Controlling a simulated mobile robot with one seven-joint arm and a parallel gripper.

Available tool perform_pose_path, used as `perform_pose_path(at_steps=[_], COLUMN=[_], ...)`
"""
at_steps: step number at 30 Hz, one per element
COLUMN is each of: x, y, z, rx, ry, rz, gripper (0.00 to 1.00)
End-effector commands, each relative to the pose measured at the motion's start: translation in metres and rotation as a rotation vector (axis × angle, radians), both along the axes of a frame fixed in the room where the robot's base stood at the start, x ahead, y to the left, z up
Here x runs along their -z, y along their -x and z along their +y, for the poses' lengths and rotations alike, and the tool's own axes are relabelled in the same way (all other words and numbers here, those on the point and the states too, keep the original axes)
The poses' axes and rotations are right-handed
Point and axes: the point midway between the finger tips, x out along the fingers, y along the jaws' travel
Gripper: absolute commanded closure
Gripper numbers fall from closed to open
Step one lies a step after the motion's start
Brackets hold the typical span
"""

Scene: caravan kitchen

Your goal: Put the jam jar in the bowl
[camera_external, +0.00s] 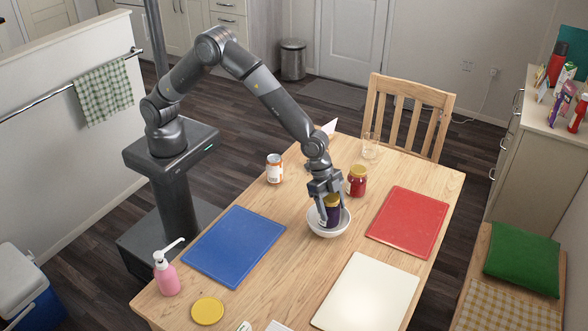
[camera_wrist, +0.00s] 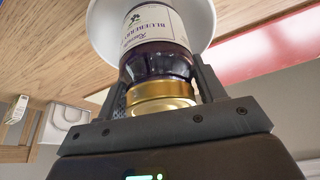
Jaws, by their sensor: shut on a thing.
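A dark purple jam jar with a gold lid (camera_external: 332,209) is between the fingers of my gripper (camera_external: 329,197). In the wrist view the jar (camera_wrist: 155,50) carries a white label reading "BLUEBERRY", and my gripper (camera_wrist: 163,95) is shut around it near its gold lid. The white bowl (camera_external: 329,231) stands on the wooden table, and the jar's lower part is inside its rim in the external view. The bowl also shows behind the jar in the wrist view (camera_wrist: 203,22). I cannot tell whether the jar touches the bowl's bottom.
A red jar with a gold lid (camera_external: 357,181) stands close behind the bowl. A can (camera_external: 274,169) and a glass (camera_external: 370,146) stand farther back. Blue (camera_external: 234,245), red (camera_external: 407,221) and cream (camera_external: 366,294) boards lie around. A pink pump bottle (camera_external: 166,275) stands at the front left.

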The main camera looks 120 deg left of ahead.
Motion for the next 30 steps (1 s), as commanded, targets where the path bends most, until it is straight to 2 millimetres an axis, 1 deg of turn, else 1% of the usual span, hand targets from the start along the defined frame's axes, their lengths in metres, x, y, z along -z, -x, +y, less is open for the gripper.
perform_pose_path(at_steps=[1, 3, 5, 13, 23, 24, 30], x=[0.008, 0.019, 0.023, 0.024, 0.034, 0.034, 0.034], y=[0.0, 0.0, 0.0, 0.0, 0.0, 0.0, 0.0], z=[0.0, 0.0, 0.0, 0.0, 0.0, 0.0, 0.0], rx=[0.0, 0.001, 0.0, 0.0, 0.001, 0.001, 0.001], ry=[-0.001, -0.001, -0.001, 0.0, 0.0, -0.001, 0.0], rz=[0.0, 0.001, -0.001, -0.002, -0.001, 0.001, 0.0], gripper=[0.77, 0.77, 0.77, 0.77, 0.77, 0.34, 0.17])
